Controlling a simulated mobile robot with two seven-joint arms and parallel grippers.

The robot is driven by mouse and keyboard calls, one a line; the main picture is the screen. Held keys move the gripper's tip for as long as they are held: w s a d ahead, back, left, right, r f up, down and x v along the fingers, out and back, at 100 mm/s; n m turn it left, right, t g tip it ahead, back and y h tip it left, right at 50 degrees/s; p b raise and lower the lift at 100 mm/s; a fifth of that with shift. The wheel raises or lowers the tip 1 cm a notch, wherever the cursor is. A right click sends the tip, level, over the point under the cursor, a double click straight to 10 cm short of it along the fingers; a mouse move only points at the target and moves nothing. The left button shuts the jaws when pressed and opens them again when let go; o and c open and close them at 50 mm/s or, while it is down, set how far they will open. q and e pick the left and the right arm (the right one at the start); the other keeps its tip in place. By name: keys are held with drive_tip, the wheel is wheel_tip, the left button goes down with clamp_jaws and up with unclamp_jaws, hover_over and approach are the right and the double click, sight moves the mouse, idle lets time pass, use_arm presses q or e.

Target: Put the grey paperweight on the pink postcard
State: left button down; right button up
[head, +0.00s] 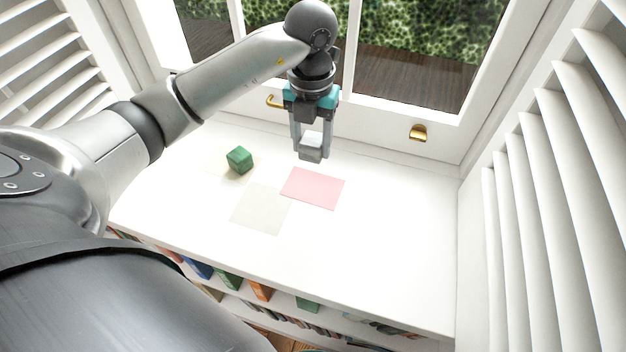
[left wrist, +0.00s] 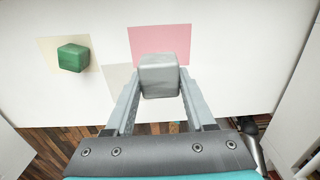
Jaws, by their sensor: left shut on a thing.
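The grey paperweight (head: 311,153) is a small block held between the fingertips of my left gripper (head: 311,143). It also shows in the left wrist view (left wrist: 159,76), between the two fingers. The gripper is shut on it and holds it above the white surface. The pink postcard (head: 313,188) lies flat in the middle of the surface, with nothing on it. In the left wrist view the pink postcard (left wrist: 160,42) is partly hidden behind the paperweight. My right gripper is in neither view.
A green block (head: 239,160) stands on a cream card (head: 217,166) to the left. A pale grey card (head: 261,209) lies empty by the pink one. The white sill (head: 390,230) is clear to the right. Windows, a brass handle (head: 417,132) and shutters (head: 560,200) border it.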

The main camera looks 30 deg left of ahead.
use_arm(q)
drive_tip(key=b, duration=0.2)
hover_over(312, 189)
wheel_tip(312, 189, down, 6)
drive_tip(key=shift+r, duration=0.2)
drive_tip(key=shift+f, duration=1.5)
drive_tip(key=shift+w+f+b, duration=0.1)
drive_tip(key=shift+f+b, duration=0.4)
drive_tip(key=shift+f, duration=0.3)
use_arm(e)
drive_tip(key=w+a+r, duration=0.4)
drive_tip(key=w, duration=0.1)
use_arm(q)
drive_tip(key=c, duration=0.7)
unclamp_jaws()
drive_tip(key=shift+f, duration=0.15)
drive_tip(key=o, duration=0.5)
drive_tip(key=shift+c, duration=0.2)
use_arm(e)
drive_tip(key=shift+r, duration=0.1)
